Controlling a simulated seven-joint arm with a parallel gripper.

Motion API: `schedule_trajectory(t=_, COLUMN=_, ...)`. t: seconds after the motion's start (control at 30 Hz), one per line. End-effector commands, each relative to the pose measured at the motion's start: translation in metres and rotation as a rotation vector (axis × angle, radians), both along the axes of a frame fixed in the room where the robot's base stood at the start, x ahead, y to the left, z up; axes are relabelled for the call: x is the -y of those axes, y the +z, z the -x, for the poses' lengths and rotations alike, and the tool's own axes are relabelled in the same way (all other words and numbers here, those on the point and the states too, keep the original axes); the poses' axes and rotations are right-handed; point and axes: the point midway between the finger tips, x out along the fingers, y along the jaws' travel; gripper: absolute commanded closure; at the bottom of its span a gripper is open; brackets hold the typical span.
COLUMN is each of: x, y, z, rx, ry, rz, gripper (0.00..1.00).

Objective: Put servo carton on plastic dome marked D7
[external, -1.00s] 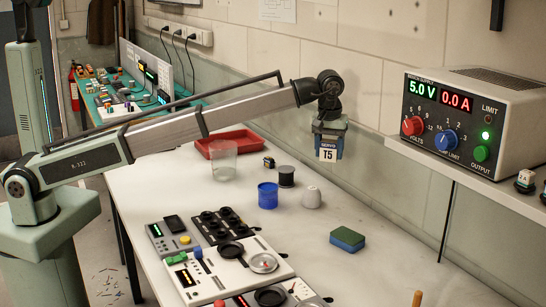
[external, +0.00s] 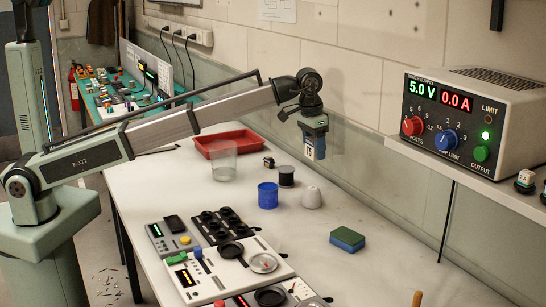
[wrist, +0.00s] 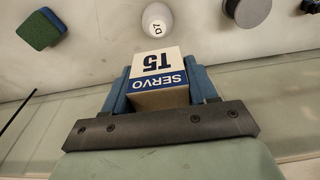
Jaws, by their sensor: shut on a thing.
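In the external view my gripper (external: 314,140) holds the carton (external: 309,146) in the air above the back of the bench, near the wall. The white plastic dome marked D7 (wrist: 157,20) stands on the bench beyond the carton in the wrist view. In the external view the dome (external: 312,198) is below the carton, apart from it, and its marking does not show.
A dark-topped spool (external: 286,176) and a blue cup (external: 267,195) stand left of the dome. A clear beaker (external: 223,161) and red tray (external: 215,140) are farther left. A green and blue sponge (external: 347,239) lies to the right. Control panels (external: 228,262) fill the front.

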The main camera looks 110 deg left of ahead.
Motion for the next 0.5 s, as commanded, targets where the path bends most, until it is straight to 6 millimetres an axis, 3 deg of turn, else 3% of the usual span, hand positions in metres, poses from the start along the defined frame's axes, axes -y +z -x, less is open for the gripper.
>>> schedule_trajectory(t=0.33, x=0.001, y=-0.051, z=0.001, rx=-0.002, ry=-0.002, rz=0.001, gripper=0.73)
schedule_trajectory(t=0.5, x=0.0, y=-0.063, z=0.0, rx=-0.001, ry=-0.002, rz=0.001, gripper=0.73)
